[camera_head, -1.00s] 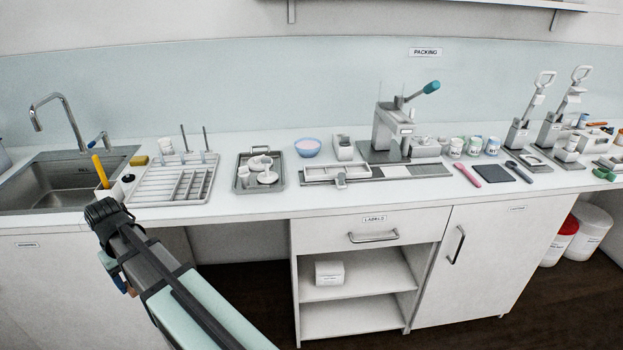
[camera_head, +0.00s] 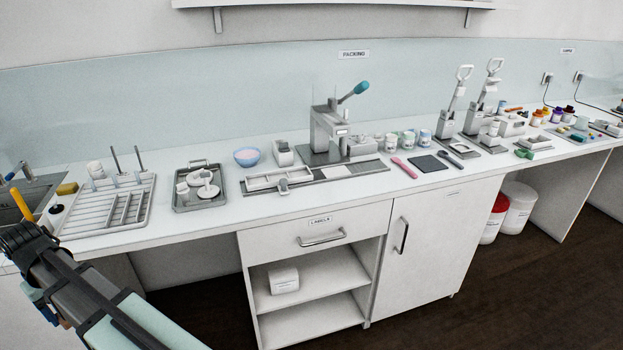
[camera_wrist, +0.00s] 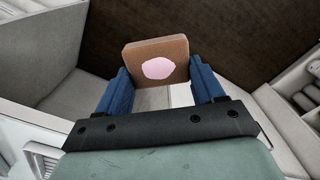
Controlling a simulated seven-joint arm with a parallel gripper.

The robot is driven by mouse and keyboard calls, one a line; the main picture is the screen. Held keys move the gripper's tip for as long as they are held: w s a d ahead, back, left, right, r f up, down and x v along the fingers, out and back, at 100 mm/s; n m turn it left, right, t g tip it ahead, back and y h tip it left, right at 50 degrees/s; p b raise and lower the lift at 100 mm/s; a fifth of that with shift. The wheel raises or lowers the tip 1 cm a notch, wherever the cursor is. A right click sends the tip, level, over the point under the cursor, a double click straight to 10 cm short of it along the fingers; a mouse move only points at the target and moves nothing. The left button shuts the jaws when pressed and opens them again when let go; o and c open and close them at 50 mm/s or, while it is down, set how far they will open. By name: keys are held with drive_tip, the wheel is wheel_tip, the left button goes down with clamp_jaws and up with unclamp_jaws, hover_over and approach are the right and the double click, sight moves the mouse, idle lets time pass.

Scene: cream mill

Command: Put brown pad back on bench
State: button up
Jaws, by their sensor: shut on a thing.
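The brown pad (camera_wrist: 143,54) is a flat square block with a round pink patch on its face. It shows in the wrist view between the two blue fingers of my gripper (camera_wrist: 158,82), which is shut on it. The pad is held clear of any surface there. In the head view my arm reaches in from the lower left, with its end at the bench's left front edge; the pad cannot be made out there. The white bench (camera_head: 222,216) runs across the head view.
A drying rack (camera_head: 100,209), a grey tray (camera_head: 200,206), a blue bowl (camera_head: 247,157) and a lever press (camera_head: 328,135) stand on the bench. A dark square pad (camera_head: 428,163) lies farther right beside a pink tool (camera_head: 403,167). A narrow front strip of bench is clear.

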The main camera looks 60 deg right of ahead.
drive_tip(key=w+d+r+m, duration=0.2)
drive_tip(key=d+r+m, duration=0.1)
drive_tip(key=d+r, duration=0.3)
drive_tip(key=s+d+r+m, duration=0.2)
drive_tip(key=d, duration=0.7)
drive_tip(key=s+d+r+m, duration=0.1)
drive_tip(key=d+r+m, duration=0.15)
drive_tip(key=d, duration=0.75)
drive_tip(key=r, duration=0.2)
hover_over(391, 179)
drive_tip(key=shift+m, duration=0.35)
drive_tip(key=shift+a+f, duration=0.1)
drive_tip(key=shift+f, duration=4.9)
